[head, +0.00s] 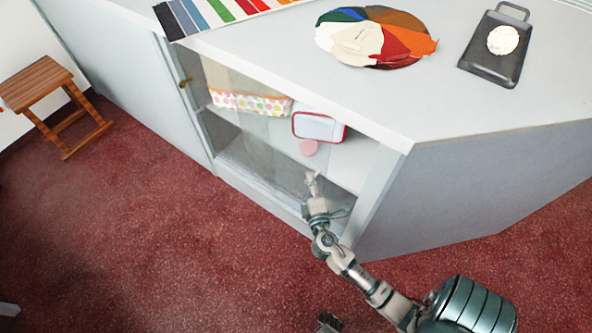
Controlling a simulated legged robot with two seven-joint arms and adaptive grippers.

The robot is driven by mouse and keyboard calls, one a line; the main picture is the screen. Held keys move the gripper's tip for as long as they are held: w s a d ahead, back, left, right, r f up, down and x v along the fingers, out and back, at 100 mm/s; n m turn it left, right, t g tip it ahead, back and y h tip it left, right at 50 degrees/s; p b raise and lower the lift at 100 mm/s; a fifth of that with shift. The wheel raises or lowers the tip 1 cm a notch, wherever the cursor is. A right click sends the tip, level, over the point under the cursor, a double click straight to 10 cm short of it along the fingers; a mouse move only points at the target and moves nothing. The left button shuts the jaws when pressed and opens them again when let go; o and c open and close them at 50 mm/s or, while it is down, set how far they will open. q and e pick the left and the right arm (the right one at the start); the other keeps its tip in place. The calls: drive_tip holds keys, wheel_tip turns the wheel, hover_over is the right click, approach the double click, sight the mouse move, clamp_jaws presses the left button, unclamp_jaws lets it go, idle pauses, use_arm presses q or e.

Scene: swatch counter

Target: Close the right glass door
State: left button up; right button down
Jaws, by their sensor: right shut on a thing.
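The right glass door (262,152) is a clear pane low in the front of the pale grey counter. Its exact edges are hard to make out against the cabinet inside. The right end of the cabinet front looks uncovered. My right gripper (312,179) reaches up from the lower right to this front, near the right part of the pane. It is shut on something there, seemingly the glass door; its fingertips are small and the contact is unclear.
Inside the cabinet are a dotted fabric item (250,103), a red-rimmed case (319,127) and a pink round item (309,147). The countertop (290,50) holds a colour strip, a colour fan and a dark board (495,48). A wooden stool (38,84) stands left; red carpet is clear.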

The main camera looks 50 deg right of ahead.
drive_tip(key=shift+s+a+f, duration=0.1)
drive_tip(key=shift+s+f, duration=0.1)
drive_tip(key=shift+s, duration=0.9)
drive_tip(key=shift+s+a+f, duration=0.1)
drive_tip(key=shift+s+f, duration=0.1)
drive_tip(key=shift+s, duration=0.9)
drive_tip(key=c, duration=0.9)
unclamp_jaws()
drive_tip(key=shift+c, duration=0.2)
drive_tip(key=shift+r, duration=0.25)
drive_tip(key=v, duration=1.2)
drive_tip(key=shift+d+f, duration=0.1)
